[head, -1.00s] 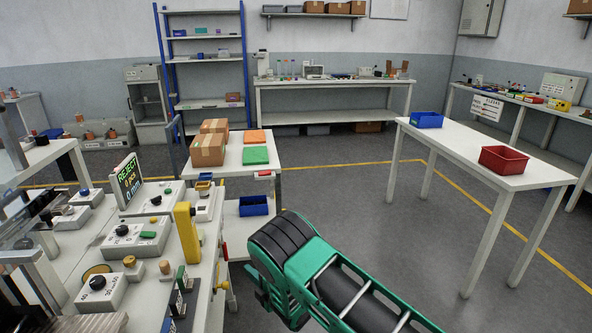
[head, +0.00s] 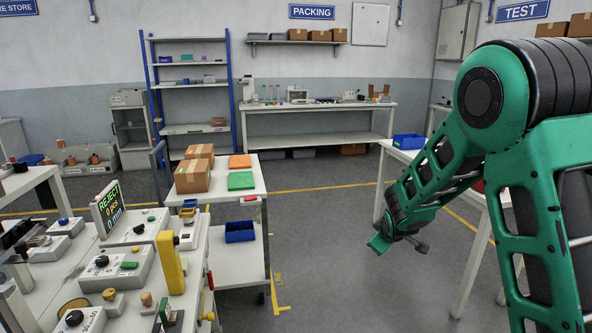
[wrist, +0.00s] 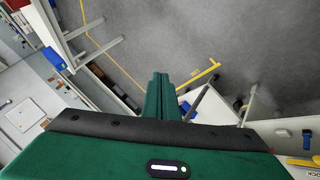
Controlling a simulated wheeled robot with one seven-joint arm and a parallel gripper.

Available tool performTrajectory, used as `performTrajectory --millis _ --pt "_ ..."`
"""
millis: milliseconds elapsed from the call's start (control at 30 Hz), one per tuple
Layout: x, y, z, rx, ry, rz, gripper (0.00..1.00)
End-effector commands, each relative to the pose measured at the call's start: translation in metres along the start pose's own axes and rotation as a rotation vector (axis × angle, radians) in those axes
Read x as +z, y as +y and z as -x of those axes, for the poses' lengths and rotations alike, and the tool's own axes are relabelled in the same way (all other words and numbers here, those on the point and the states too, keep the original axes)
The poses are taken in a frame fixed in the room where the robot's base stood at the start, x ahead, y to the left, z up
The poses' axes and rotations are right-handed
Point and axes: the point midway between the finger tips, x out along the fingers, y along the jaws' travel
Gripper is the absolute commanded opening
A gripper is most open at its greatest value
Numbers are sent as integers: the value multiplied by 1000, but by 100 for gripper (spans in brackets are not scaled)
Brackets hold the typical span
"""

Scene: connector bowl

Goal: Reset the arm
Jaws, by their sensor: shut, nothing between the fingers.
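My green arm (head: 495,100) stands folded on the right side of the head view, with its elbow high and its forearm sloping down to the left. My gripper (head: 378,243) hangs at the end over open floor, left of the white table's near leg. In the wrist view my gripper's green fingers (wrist: 160,92) are together with nothing between them. Nothing touches them.
A control bench (head: 75,262) with a REJECT display (head: 108,208) is at the left. A white cart (head: 225,205) carries boxes and coloured trays. A white table with a blue bin (head: 409,141) is partly hidden behind my arm. Clear floor (head: 330,260) lies between.

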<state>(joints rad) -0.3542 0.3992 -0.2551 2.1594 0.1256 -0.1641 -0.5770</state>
Motion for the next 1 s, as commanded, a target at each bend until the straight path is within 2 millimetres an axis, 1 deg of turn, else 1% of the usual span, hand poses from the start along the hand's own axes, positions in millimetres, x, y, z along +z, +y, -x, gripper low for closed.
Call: performTrajectory --millis 33,100,167,200,267,300,367,433,500,567,600,633,667,700,767,800,900,1000 --pt "20 16 18 -5 -40 -64 0" --pt "48 30 42 -20 -101 -147 0" --pt "72 39 63 -32 -152 -219 0" --pt "88 44 77 -40 -187 -268 0" --pt "111 49 100 -52 -235 -341 0" --pt "127 51 115 -61 -269 -389 0" --pt "150 52 138 -73 -317 -462 0" --pt "175 50 166 -87 -372 -546 0" --pt "199 46 194 -101 -425 -628 0" --pt "219 40 218 -114 -472 -699 0" --pt "232 35 235 -121 -503 -747 0" --pt "242 30 247 -127 -525 -782 0" --pt "250 26 259 -132 -548 -818 0" --pt "262 18 275 -140 -579 -865 0" --pt "278 7 298 -151 -624 -933 0" --pt "288 -2 313 -159 -652 -976 0" --pt "307 -22 345 -176 -715 -1070 0" --pt "319 -40 368 -190 -764 -1139 0"
